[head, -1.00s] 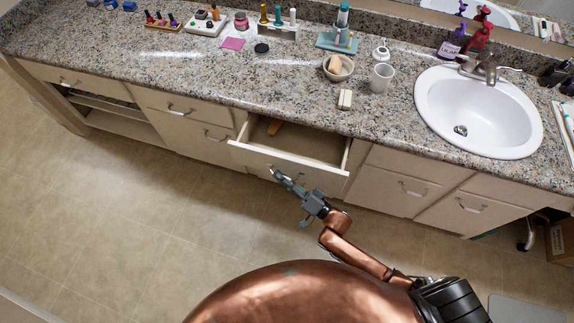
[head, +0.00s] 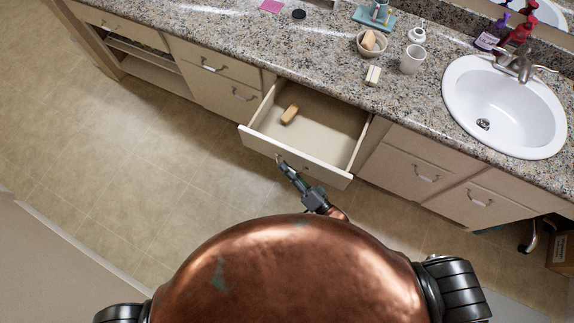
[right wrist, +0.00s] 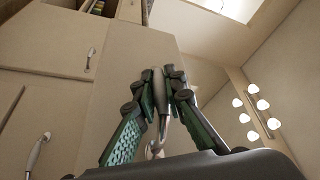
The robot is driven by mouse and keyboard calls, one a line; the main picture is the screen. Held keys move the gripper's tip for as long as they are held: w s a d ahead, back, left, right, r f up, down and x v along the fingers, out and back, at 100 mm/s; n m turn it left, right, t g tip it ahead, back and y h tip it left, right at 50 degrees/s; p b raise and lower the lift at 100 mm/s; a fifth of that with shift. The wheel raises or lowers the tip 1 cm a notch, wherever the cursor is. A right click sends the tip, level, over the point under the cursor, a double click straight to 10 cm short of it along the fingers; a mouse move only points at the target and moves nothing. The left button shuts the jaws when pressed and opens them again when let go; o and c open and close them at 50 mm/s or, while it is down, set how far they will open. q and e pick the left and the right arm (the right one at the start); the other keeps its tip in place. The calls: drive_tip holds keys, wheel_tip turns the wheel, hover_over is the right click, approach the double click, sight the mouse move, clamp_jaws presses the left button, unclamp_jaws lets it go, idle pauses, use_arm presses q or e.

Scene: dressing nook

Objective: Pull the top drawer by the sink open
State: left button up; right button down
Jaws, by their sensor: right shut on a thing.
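The top drawer (head: 270,146) by the sink (head: 505,105) is pulled well out from under the counter. A tan block-like item (head: 290,114) lies inside it toward the left. My right gripper (head: 284,164) is at the drawer's front. In the right wrist view its fingers (right wrist: 162,82) are closed around the drawer's handle (right wrist: 160,95), which shows as a pale bar between them. My left gripper is not in view.
On the granite counter (head: 330,60) are a bowl (head: 371,42), a white cup (head: 412,60) and a small pale block (head: 372,76). Shut drawers with handles (head: 425,172) lie right of the open one. The floor (head: 110,150) at the left is clear.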

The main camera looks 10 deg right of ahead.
drive_tip(key=shift+f, duration=0.15)
drive_tip(key=c, duration=2.3)
unclamp_jaws()
drive_tip(key=shift+o, duration=0.2)
drive_tip(key=shift+d, duration=0.1)
drive_tip(key=v, duration=1.2)
